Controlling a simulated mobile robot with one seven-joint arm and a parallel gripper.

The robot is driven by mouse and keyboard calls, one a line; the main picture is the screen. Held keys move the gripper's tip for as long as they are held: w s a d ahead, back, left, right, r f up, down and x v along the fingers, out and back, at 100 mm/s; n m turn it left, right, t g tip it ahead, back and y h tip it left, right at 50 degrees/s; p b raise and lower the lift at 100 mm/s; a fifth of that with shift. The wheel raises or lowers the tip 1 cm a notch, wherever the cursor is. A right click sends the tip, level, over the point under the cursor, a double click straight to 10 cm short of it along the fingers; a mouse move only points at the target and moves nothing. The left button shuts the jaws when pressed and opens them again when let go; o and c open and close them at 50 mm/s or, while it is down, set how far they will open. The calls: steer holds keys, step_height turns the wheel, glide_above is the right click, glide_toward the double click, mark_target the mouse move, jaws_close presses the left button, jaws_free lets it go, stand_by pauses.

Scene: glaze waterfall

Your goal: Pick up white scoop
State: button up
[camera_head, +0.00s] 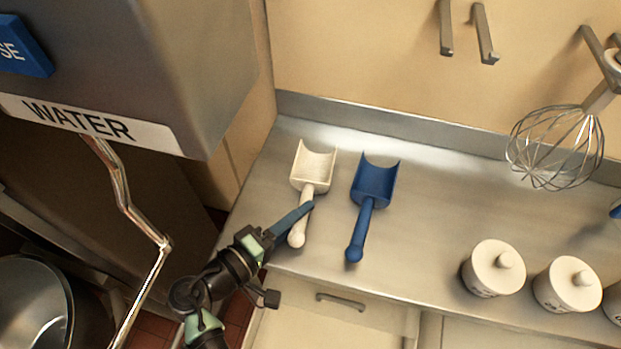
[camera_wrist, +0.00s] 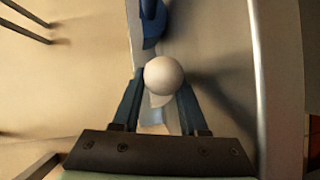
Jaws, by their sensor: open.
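The white scoop (camera_head: 313,170) lies on the steel counter, its bowl toward the back wall and its handle pointing to the front edge. My gripper (camera_head: 301,214) is at its handle, with one dark blue finger crossing the handle in the head view. In the wrist view my gripper (camera_wrist: 162,92) is open, a finger on each side of the handle. The round handle end of the white scoop (camera_wrist: 164,76) shows between them and hides most of the handle. I cannot tell whether either finger touches it.
A blue scoop (camera_head: 374,183) lies close to the right of the white one. White lidded jars (camera_head: 493,268) stand farther right. A whisk (camera_head: 555,146) hangs above the counter. A grey machine labelled WATER (camera_head: 90,124) is on the left. Counter between blue scoop and jars is clear.

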steer(key=shift+w+d+f, duration=0.1)
steer(key=shift+w+d, duration=0.2)
steer(key=shift+c, duration=0.3)
jaws_close()
step_height(320, 180, up, 10)
steer(key=shift+r, duration=0.1)
